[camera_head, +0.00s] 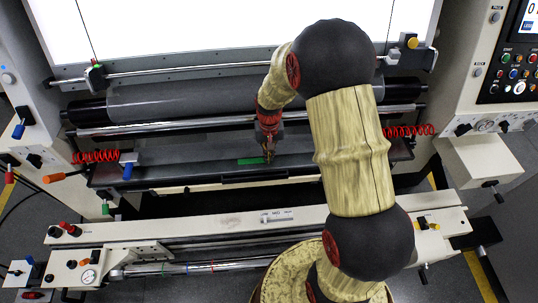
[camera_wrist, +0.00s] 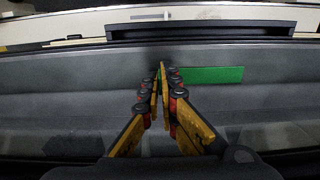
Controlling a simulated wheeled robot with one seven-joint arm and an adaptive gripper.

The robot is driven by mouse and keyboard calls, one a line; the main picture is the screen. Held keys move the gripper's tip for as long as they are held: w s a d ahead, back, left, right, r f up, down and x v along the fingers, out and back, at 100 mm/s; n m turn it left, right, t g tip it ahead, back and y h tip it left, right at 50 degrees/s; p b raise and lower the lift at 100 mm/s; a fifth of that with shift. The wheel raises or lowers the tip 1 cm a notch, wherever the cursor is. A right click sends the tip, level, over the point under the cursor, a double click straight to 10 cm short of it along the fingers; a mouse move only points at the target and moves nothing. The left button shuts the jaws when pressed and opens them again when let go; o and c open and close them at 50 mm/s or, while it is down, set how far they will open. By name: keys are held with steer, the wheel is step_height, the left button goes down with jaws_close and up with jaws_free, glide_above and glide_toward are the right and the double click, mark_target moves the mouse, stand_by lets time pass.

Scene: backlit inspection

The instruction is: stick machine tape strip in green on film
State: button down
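The green tape strip (camera_head: 251,161) is a short flat rectangle at the grey band below the rollers. In the wrist view the strip (camera_wrist: 212,75) extends right from my fingertips, its left end partly hidden by the right finger. My gripper (camera_head: 268,155) is at the strip's right end in the head view. In the wrist view my gripper (camera_wrist: 161,72) has its fingertips drawn together at the strip's end, and they appear closed on it. The grey film surface (camera_wrist: 80,105) spans the wrist view. Whether the strip touches it is unclear.
A bright backlit panel (camera_head: 180,25) stands behind a dark roller (camera_head: 190,100) and a metal bar (camera_head: 150,128). Red coiled hoses (camera_head: 96,156) hang at both sides. A cream beam (camera_head: 200,226) crosses the front. A control panel (camera_head: 515,60) is at right.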

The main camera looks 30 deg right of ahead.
steer(key=c, duration=2)
jaws_free()
steer(key=shift+o, duration=0.2)
step_height(320, 180, up, 12)
